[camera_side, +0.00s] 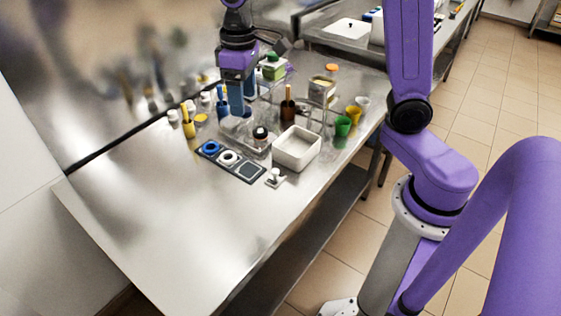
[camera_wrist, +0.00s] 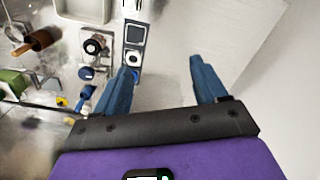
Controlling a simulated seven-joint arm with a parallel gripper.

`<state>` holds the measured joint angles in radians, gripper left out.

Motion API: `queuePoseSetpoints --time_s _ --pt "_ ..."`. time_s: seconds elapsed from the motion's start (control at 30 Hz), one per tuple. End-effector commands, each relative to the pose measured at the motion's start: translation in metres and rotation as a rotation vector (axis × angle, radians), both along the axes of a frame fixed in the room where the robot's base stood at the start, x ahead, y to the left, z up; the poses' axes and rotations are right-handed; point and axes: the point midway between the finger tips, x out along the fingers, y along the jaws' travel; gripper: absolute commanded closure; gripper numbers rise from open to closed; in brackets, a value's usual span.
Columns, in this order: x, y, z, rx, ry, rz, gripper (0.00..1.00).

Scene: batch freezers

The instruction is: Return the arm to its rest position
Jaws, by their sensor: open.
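My gripper (camera_side: 236,106) hangs pointing down over the back part of the steel table (camera_side: 140,215), with its two blue fingers below a purple wrist. In the wrist view my gripper (camera_wrist: 160,65) has its fingers spread well apart, with only bare pale surface between them and nothing held. In the side view the fingers overlap the cluttered area, and I cannot tell their exact height above the table.
A dark panel (camera_side: 231,162) with round and square places lies near a white bin (camera_side: 299,160). A black-lidded jar (camera_side: 261,134), brown pot (camera_side: 287,110), yellow pot (camera_side: 188,128) and green cup (camera_side: 343,125) stand around. The table's front left is clear. A wall borders the back.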

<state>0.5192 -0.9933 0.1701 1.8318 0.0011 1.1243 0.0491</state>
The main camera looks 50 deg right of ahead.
Motion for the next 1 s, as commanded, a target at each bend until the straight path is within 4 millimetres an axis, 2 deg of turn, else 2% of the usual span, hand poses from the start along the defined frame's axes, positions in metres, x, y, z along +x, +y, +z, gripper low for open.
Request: queuePoseSetpoints --time_s 0.03,0.27,0.5,0.6,0.8,1.0 --pt "-0.019 0.004 0.000 0.001 -0.001 0.047 0.28" --pt "-0.099 0.011 -0.009 0.004 -0.005 0.252 0.28" --pt "-0.180 -0.003 -0.024 0.007 -0.009 0.466 0.28" --pt "-0.208 -0.013 -0.031 0.009 -0.010 0.545 0.28" --pt "-0.242 -0.029 -0.042 0.009 -0.011 0.648 0.28" --pt "-0.250 -0.033 -0.045 0.010 -0.012 0.676 0.28"
